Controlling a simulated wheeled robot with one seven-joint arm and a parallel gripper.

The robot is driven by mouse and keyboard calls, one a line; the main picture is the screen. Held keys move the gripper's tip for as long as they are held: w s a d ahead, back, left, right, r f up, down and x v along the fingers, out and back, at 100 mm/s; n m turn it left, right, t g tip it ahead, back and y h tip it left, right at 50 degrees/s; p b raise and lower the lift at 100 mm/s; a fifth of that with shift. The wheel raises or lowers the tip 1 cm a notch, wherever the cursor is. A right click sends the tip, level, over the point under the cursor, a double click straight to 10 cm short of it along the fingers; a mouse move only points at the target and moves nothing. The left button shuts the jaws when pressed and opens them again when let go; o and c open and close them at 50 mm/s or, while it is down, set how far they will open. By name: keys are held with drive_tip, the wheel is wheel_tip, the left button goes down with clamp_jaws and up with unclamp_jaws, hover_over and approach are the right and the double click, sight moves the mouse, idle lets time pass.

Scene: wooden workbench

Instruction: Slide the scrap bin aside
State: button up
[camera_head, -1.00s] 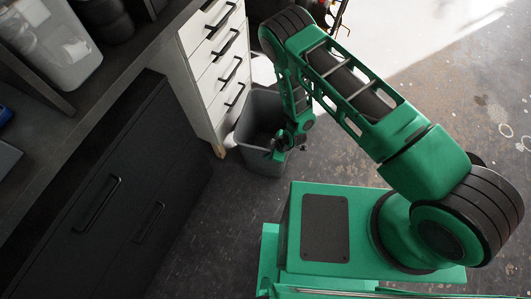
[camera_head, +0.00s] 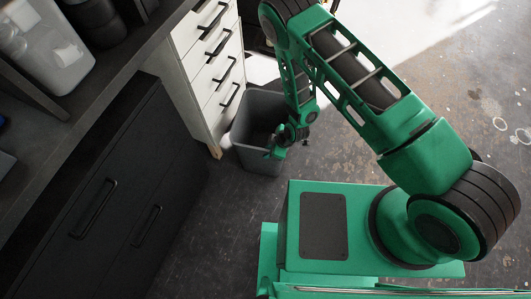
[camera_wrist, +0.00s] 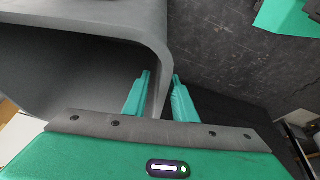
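The scrap bin (camera_head: 264,103) is a grey open-topped bin, upright on the floor beside the white drawer unit. My gripper (camera_head: 278,149) is at the bin's near right side in the head view, where its fingers are too small to judge. In the wrist view my gripper (camera_wrist: 161,76) straddles the wall of the scrap bin (camera_wrist: 120,12), one green finger inside and one outside. The bin's far side is partly hidden by my arm in the head view.
The white drawer unit (camera_head: 205,75) stands close against the bin's left side. A dark cabinet (camera_head: 130,190) and a workbench (camera_head: 120,60) with a clear container (camera_head: 45,45) are further left. Floor (camera_head: 345,150) to the right of the bin is open.

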drive_tip(key=v, duration=0.5)
drive_tip(key=shift+d+r, duration=0.1)
drive_tip(key=shift+r, duration=0.3)
drive_tip(key=w+d+r+m+h, duration=0.1)
drive_tip(key=w+d+r+m, duration=0.1)
drive_tip(key=w+d+r, duration=0.45)
drive_tip(key=w+d+r+m+h, duration=0.15)
drive_tip(key=d+r, duration=0.25)
drive_tip(key=r, duration=0.5)
drive_tip(key=w+d+r+m, duration=0.3)
drive_tip(key=d+r, duration=0.2)
drive_tip(key=r, duration=0.3)
drive_tip(key=s+d+r+m+h, duration=0.1)
drive_tip(key=s+d+r+m, duration=0.2)
drive_tip(key=d+r, duration=0.45)
drive_tip(key=s+d+r+m+h, duration=0.1)
drive_tip(key=s+d+r+m, duration=0.1)
drive_tip(key=d+r, duration=0.55)
drive_tip(key=s+d+r+m, duration=0.3)
drive_tip(key=s+r, duration=0.2)
drive_tip(key=s, duration=0.3)
drive_tip(key=s+d+r+m, duration=0.4)
drive_tip(key=s+r, duration=0.1)
drive_tip(key=s, duration=0.3)
drive_tip(key=s+d+r+m+g, duration=0.1)
drive_tip(key=s+d+r+m, duration=0.2)
drive_tip(key=s, duration=0.5)
drive_tip(key=shift+d+r+m, duration=0.3)
drive_tip(key=shift+r+m, duration=0.35)
drive_tip(key=shift+r, duration=0.35)
